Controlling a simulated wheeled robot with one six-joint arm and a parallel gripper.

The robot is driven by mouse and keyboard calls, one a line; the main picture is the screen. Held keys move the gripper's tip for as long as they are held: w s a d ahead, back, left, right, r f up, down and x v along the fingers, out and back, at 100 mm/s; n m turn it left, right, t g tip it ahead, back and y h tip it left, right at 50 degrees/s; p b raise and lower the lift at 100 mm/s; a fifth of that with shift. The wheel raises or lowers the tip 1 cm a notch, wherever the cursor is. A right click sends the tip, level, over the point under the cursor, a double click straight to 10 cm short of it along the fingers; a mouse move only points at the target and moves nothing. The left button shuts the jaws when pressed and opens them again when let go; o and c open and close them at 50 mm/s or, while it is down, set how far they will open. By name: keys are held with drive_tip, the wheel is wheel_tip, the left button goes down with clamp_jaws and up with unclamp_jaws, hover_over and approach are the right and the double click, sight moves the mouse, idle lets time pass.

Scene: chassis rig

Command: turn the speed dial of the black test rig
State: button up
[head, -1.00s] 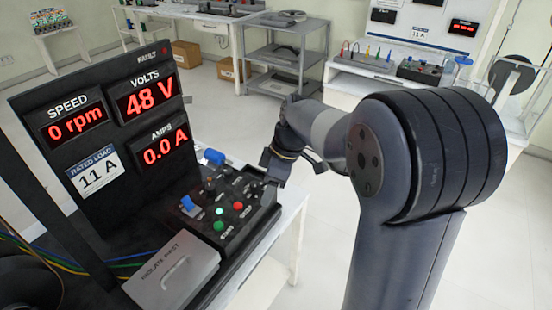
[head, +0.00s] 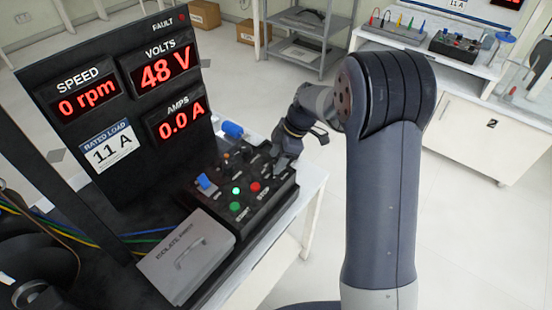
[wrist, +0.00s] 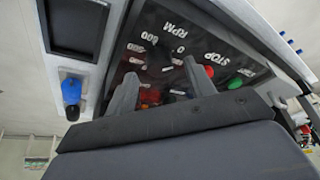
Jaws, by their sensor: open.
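The black test rig (head: 138,62) stands at the left in the head view. Its displays read 0 rpm, 48 V and 0.0 A. Its sloping control box (head: 222,212) carries a lit green lamp, red and green buttons and a blue switch. My gripper (head: 283,163) is at the box's far right end. In the wrist view my gripper (wrist: 162,85) is open, its two fingers pointing at the black panel (wrist: 128,60) with RPM, 0, 600 and STOP markings. The speed dial cannot be made out clearly; it seems partly hidden near the fingers. I cannot tell whether they touch the panel.
A grey lidded box marked ISOLATE FIRST (head: 186,258) adjoins the control box. A blue handle (head: 232,129) sticks up behind it, and shows left of the fingers in the wrist view (wrist: 71,91). Cables lie at the left.

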drive_tip(key=shift+x, duration=0.75)
drive_tip(key=shift+c, duration=0.5)
drive_tip(key=c, duration=0.9)
